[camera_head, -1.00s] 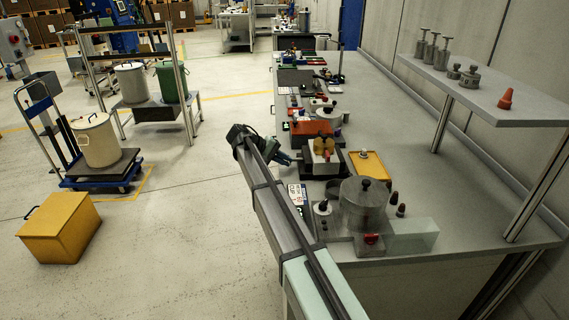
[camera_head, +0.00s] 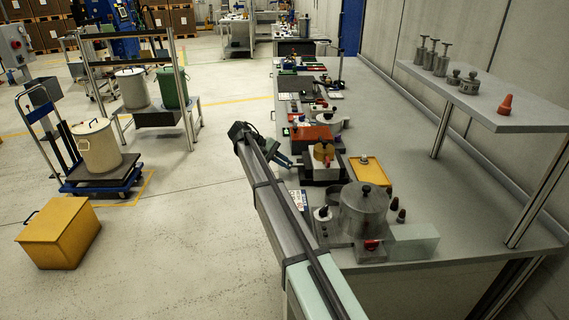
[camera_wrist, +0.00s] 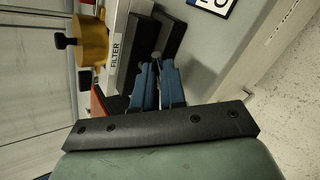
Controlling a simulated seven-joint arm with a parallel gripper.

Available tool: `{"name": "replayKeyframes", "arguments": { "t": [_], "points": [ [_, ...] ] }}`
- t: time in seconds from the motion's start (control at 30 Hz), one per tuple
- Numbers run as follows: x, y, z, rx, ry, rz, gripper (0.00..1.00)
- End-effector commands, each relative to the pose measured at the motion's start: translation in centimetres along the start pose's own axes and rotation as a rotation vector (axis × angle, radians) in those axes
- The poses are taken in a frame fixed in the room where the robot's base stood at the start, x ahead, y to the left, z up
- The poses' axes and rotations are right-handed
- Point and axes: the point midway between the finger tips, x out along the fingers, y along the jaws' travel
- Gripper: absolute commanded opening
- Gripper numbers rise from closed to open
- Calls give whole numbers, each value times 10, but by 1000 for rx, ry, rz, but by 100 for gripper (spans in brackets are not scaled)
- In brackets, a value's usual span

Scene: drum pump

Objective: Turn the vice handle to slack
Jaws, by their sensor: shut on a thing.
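The vice (camera_head: 318,172) is dark and stands on the near left edge of the bench, with a pale block (camera_head: 340,164) and a brass-coloured round part (camera_head: 323,151) at it. In the wrist view its black jaws (camera_wrist: 172,42) show beside a pale housing marked FILTER (camera_wrist: 119,55). The brass part also shows there (camera_wrist: 92,44). My gripper (camera_wrist: 156,66) has blue fingers close together on a small grey rounded piece, which looks like the vice handle (camera_wrist: 155,57). Most of the handle is hidden. In the head view my gripper (camera_head: 296,164) reaches the vice from the left.
A yellow tray (camera_head: 369,170) lies right of the vice. A grey metal pot (camera_head: 363,207) and a clear block (camera_head: 413,241) stand nearer. An orange-red unit (camera_head: 311,134) sits behind the vice. A raised shelf (camera_head: 470,88) runs along the right.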

Motion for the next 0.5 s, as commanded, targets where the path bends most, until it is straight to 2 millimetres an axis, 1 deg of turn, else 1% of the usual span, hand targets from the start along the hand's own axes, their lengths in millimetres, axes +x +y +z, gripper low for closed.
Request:
{"name": "replayKeyframes", "arguments": {
  "t": [0.1,0.13,0.2,0.5],
  "points": [
    [0,1,0,-1,0,1,0],
    [0,1,0,-1,0,1,14],
    [0,1,0,-1,0,1,20],
    [-2,2,1,1,0,1,21]
  ]
}}
